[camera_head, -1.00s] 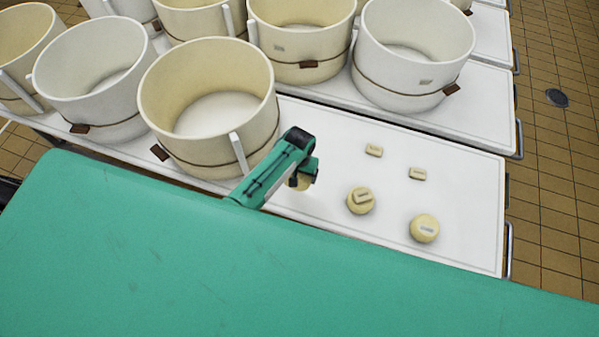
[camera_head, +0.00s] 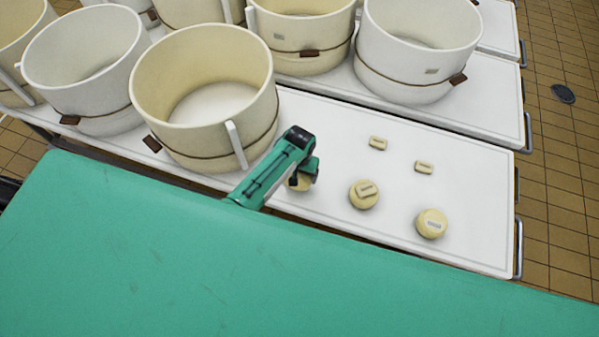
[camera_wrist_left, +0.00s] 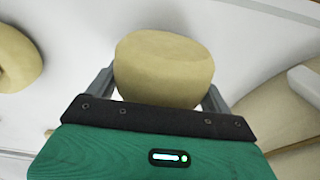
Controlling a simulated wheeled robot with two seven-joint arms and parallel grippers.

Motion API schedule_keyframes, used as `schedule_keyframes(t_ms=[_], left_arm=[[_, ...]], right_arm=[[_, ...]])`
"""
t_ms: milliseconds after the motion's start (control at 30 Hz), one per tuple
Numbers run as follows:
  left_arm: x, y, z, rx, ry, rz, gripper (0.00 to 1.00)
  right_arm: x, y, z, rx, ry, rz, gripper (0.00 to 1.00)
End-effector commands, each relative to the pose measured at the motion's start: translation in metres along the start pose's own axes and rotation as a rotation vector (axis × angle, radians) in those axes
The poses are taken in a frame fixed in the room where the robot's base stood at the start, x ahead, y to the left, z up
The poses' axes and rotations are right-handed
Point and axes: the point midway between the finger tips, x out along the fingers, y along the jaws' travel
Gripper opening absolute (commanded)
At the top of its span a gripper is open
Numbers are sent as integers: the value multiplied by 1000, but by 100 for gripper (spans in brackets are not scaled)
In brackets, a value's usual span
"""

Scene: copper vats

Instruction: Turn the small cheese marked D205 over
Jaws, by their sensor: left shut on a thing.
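My left gripper (camera_head: 304,176) is shut on a small pale-yellow round cheese (camera_head: 299,184). In the left wrist view this cheese (camera_wrist_left: 163,68) sits between the two fingers, with no label on the faces that show. In the head view the gripper hides most of it, and I cannot tell whether it touches the table. No tag is readable, so I cannot tell which is D205. My right gripper is not in view.
Two loose tags (camera_head: 378,143) (camera_head: 424,167) lie behind the cheeses on the white table (camera_head: 462,180). A large cream vat (camera_head: 203,135) with an upright handle stands close left of my gripper. More vats stand behind. The table's right part is mostly clear.

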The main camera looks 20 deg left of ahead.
Motion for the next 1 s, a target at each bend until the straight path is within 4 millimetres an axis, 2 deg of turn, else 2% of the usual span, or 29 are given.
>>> schedule_keyframes(t_ms=[1000], left_arm=[[8,0,-1,0,1,0,48]], right_arm=[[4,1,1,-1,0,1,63]])
